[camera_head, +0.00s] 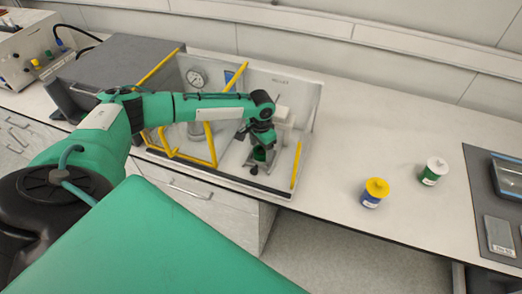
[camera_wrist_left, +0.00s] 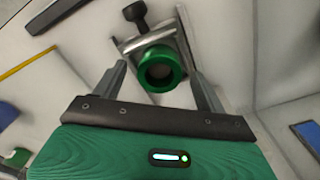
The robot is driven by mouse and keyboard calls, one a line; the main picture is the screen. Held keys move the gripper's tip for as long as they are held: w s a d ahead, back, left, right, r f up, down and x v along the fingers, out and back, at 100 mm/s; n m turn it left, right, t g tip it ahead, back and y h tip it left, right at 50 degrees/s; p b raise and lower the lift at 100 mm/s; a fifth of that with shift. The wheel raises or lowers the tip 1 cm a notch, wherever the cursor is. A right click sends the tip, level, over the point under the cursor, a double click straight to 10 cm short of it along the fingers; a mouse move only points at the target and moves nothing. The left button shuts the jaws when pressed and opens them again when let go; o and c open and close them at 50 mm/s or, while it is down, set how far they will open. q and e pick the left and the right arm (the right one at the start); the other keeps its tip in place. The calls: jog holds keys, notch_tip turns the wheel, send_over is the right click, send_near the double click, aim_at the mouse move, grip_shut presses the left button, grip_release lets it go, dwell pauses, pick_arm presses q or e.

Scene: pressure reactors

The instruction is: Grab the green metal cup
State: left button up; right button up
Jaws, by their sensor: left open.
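The green metal cup (camera_wrist_left: 160,70) shows in the left wrist view as a thick green ring with a hollow centre, in front of a grey metal bracket (camera_wrist_left: 181,35). My left gripper (camera_wrist_left: 158,84) is open, with one finger to each side of the cup and a visible gap at both sides. In the head view the cup (camera_head: 260,154) is a small green patch at the reactor bay, partly hidden by my left gripper (camera_head: 259,165), which points down over it. My right gripper is not in view.
Yellow frame bars (camera_head: 211,145) and a pressure gauge (camera_head: 197,77) stand left of the gripper. A black knob (camera_wrist_left: 134,12) sits beside the bracket. A yellow-lidded blue jar (camera_head: 374,193) and a white-lidded green jar (camera_head: 433,171) stand on the open counter to the right.

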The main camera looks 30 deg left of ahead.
pick_arm(q)
jog(key=shift+f, duration=0.2)
jog(key=c, duration=1.1)
jog(key=shift+c, duration=0.3)
jog(key=shift+r, duration=0.15)
